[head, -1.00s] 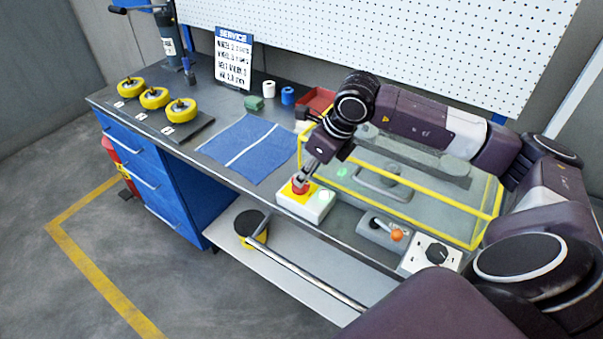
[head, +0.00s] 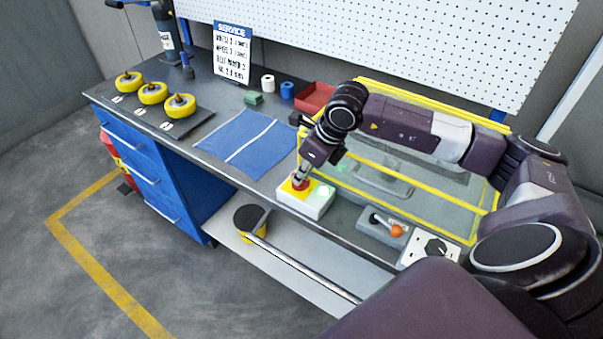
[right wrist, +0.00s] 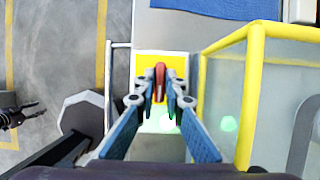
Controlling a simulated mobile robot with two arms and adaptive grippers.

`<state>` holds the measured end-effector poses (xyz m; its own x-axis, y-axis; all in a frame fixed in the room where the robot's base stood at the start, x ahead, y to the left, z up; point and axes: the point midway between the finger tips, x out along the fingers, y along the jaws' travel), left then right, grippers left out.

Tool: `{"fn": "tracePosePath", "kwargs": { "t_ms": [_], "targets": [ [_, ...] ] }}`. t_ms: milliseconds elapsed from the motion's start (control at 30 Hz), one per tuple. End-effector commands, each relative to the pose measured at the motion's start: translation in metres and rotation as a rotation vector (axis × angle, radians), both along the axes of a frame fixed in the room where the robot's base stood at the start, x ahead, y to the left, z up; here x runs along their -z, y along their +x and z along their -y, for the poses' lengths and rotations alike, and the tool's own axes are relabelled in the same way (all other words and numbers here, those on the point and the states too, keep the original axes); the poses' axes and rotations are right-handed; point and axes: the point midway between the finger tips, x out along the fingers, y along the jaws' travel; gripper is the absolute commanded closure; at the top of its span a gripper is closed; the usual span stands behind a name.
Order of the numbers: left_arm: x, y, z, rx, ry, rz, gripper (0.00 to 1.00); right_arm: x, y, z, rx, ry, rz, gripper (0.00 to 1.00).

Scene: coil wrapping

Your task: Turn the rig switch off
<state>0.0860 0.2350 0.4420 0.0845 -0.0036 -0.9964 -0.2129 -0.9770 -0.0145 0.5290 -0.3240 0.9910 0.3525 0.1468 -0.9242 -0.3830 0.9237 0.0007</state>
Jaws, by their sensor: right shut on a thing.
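A white switch box (head: 318,208) with a yellow plate (right wrist: 145,66) and a red knob (head: 299,184) stands at the front edge of the bench. A lamp (head: 322,192) on it glows green. My right gripper (right wrist: 160,88) is shut on the red knob; its fingers lie on both sides of the knob in the right wrist view and partly hide it. A small dark gripper-like shape (right wrist: 20,115) shows at the left edge of the right wrist view. It seems to be my left gripper, too small to read; the head view does not show it.
A yellow-framed clear guard (head: 420,203) stands right behind the box. A lever with an orange knob (head: 396,231) and a dial box (head: 432,249) sit to the right. A blue mat (head: 235,142) and yellow wheels (head: 153,93) lie to the left.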

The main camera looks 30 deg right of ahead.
Motion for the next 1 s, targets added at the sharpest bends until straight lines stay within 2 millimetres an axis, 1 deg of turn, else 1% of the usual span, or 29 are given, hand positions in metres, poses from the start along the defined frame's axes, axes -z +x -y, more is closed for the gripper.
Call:
{"fn": "tracePosePath", "kwargs": {
  "t_ms": [167, 367, 567, 700, 1000],
  "targets": [
    [0.004, 0.000, 0.000, 0.000, 0.000, 0.000, 0.60, 0.000, 0.001, 0.001, -0.019, 0.000, 0.002, 1.00],
    [0.016, 0.001, 0.000, 0.000, 0.000, 0.002, 0.60, 0.002, 0.001, 0.002, -0.103, -0.001, 0.002, 1.00],
    [0.034, 0.004, 0.000, 0.000, 0.000, 0.005, 0.60, 0.003, 0.002, 0.003, -0.257, 0.000, 0.003, 1.00],
    [0.045, 0.005, 0.000, 0.000, -0.001, 0.007, 0.60, 0.002, 0.003, 0.003, -0.389, 0.001, 0.004, 1.00],
    [0.063, 0.006, 0.000, 0.000, -0.001, 0.008, 0.60, 0.000, 0.005, 0.004, -0.674, 0.002, 0.005, 1.00]
  ]
}}
